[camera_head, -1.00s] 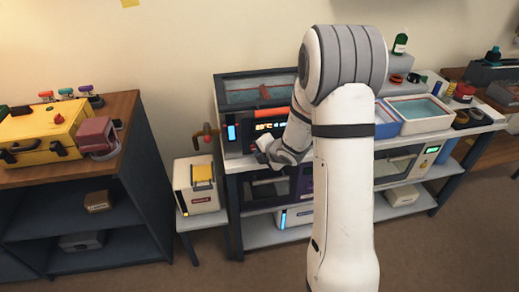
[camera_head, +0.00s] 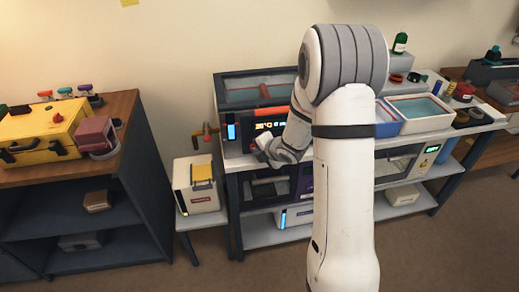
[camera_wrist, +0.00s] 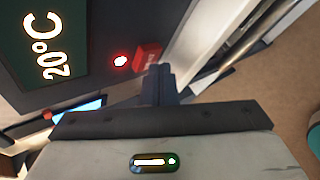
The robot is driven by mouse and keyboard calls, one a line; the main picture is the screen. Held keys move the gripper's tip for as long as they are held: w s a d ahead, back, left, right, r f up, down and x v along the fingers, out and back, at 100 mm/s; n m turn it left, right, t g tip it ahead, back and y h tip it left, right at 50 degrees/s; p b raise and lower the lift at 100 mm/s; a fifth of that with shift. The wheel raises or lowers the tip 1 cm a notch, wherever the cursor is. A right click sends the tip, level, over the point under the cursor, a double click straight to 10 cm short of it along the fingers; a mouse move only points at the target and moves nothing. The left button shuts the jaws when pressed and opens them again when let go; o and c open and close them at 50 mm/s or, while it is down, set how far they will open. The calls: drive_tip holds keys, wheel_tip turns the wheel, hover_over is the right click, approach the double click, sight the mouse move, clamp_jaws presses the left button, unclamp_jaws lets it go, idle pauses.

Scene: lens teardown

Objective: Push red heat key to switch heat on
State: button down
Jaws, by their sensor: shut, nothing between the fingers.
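The heating unit (camera_head: 232,147) stands on the left of the bench, with a dark front panel. Its display (camera_wrist: 45,42) reads 20°C, turned sideways in the wrist view. The red heat key (camera_wrist: 147,54) sits on the panel beside a small glowing red light (camera_wrist: 121,61). My gripper (camera_wrist: 160,72) is shut and empty. Its fingertips are at the edge of the red key, but I cannot tell whether they touch it. In the head view my gripper (camera_head: 262,148) is in front of the panel, and the key is hidden there.
A yellow-topped box (camera_head: 200,187) on a small stand is left of the bench. Open trays (camera_head: 420,122) stand on the bench's right. A dark cabinet with a yellow case (camera_head: 38,128) is far left.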

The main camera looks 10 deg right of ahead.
drive_tip(key=shift+s, duration=0.2)
drive_tip(key=s+b, duration=0.3)
drive_tip(key=s, duration=0.3)
idle(0.4)
drive_tip(key=shift+r, duration=0.1)
drive_tip(key=s+d+r+m+g+h+p, duration=0.1)
drive_tip(key=s+d+r+m+h, duration=0.2)
drive_tip(key=r+m, duration=0.25)
drive_tip(key=s+d+r+m+h+p, duration=0.1)
drive_tip(key=s+d+r+m+h, duration=0.1)
drive_tip(key=s+r+m, duration=0.3)
drive_tip(key=s+a+r+m+g+p, duration=0.1)
drive_tip(key=s+a+r+m+g, duration=0.1)
drive_tip(key=s+m, duration=0.5)
drive_tip(key=s+a+r+m+g+y, duration=0.1)
drive_tip(key=s+a+r+m+g, duration=0.1)
drive_tip(key=s+m, duration=0.5)
drive_tip(key=s+r+g, duration=0.1)
drive_tip(key=s+r, duration=0.1)
drive_tip(key=s, duration=0.1)
drive_tip(key=shift+a+p, duration=0.2)
drive_tip(key=shift+p, duration=0.2)
